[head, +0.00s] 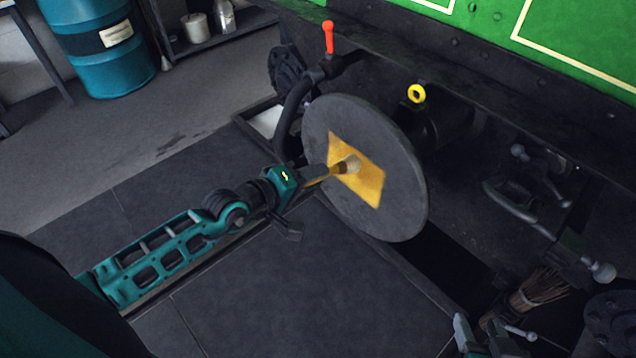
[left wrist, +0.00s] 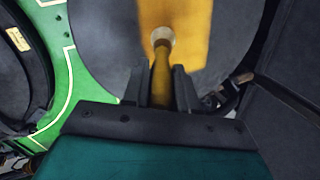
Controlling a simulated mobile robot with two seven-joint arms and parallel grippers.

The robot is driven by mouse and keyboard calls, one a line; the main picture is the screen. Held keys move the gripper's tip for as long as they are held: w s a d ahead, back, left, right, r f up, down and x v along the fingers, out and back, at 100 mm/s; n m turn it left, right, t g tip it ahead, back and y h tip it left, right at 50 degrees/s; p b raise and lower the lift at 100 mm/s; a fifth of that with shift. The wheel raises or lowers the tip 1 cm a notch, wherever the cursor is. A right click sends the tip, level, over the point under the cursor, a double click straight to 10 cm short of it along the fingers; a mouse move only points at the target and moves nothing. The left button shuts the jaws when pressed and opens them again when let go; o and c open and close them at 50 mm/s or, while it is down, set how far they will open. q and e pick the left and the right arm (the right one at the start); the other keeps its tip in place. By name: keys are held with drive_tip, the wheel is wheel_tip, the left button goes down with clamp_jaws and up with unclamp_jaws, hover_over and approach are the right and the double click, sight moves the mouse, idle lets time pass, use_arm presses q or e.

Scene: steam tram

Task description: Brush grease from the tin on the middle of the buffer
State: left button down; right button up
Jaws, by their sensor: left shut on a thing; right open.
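The buffer (head: 405,205) is a large round dark-grey disc on the front of the tram. A yellow grease patch (head: 371,192) covers its middle; it also shows in the left wrist view (left wrist: 190,25). My left gripper (head: 312,176) is shut on the wooden handle of a brush (left wrist: 161,75), left of the disc. The brush's pale bristles (head: 352,164) are at the grease patch and look to touch it. My right gripper (head: 490,335) is open and empty at the bottom edge, low and right of the buffer. I cannot make out the grease tin.
A red-handled lever (head: 328,38) and a black hose (head: 292,115) are near the buffer's upper left. A yellow ring (head: 416,94) is behind it. A bristly bundle (head: 540,287) is at lower right. A blue drum (head: 100,45) stands far left. The floor left of the buffer is mostly clear.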

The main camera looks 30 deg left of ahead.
use_arm(q)
drive_tip(key=w+a+b, duration=0.3)
drive_tip(key=a+b, duration=0.4)
drive_tip(key=a, duration=0.1)
drive_tip(key=shift+w, duration=0.15)
idle(0.6)
drive_tip(key=shift+a, duration=0.1)
drive_tip(key=s+a+p, duration=0.1)
drive_tip(key=s+a, duration=0.1)
drive_tip(key=s, duration=0.3)
drive_tip(key=shift+s+a, duration=0.15)
drive_tip(key=shift+s, duration=0.15)
idle(0.3)
